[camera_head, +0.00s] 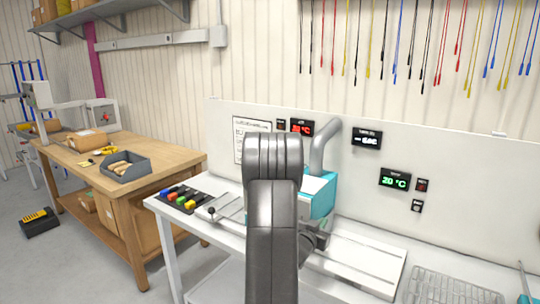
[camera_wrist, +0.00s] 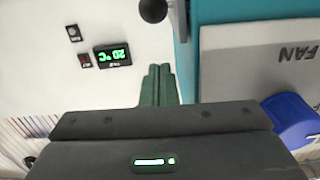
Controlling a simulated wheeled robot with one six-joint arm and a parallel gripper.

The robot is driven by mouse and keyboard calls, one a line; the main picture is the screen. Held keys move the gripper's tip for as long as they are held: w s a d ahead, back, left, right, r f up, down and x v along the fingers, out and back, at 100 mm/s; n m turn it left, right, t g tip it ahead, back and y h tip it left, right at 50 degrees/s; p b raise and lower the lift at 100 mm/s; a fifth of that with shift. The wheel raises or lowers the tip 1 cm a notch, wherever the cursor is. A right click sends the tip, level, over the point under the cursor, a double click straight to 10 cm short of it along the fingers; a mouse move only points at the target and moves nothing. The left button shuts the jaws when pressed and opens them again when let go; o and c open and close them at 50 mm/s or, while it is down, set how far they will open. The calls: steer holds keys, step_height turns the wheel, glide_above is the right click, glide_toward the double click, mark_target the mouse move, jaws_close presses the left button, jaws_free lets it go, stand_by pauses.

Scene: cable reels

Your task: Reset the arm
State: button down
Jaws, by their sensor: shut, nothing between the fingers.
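A teal machine (camera_head: 318,197) stands behind my arm on the white bench. In the wrist view its teal side (camera_wrist: 240,83) is right of my fingers, with a grey panel marked FAN (camera_wrist: 285,60) and a blue part (camera_wrist: 290,120). I cannot tell the exact gap to it.
The white bench (camera_head: 365,262) has a wire rack (camera_head: 450,290) at right and a tray of coloured pieces (camera_head: 182,200) at left. A wooden table (camera_head: 150,185) with a grey bin (camera_head: 125,168) stands farther left. Cables (camera_head: 385,40) hang on the wall above.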

step_height(320, 180, up, 6)
steer(key=s, duration=0.1)
steer(key=b+v, duration=0.1)
steer(key=v, duration=0.8)
steer(key=shift+s+a+b, duration=0.25)
steer(key=shift+a+b, duration=0.1)
steer(key=shift+b, duration=0.05)
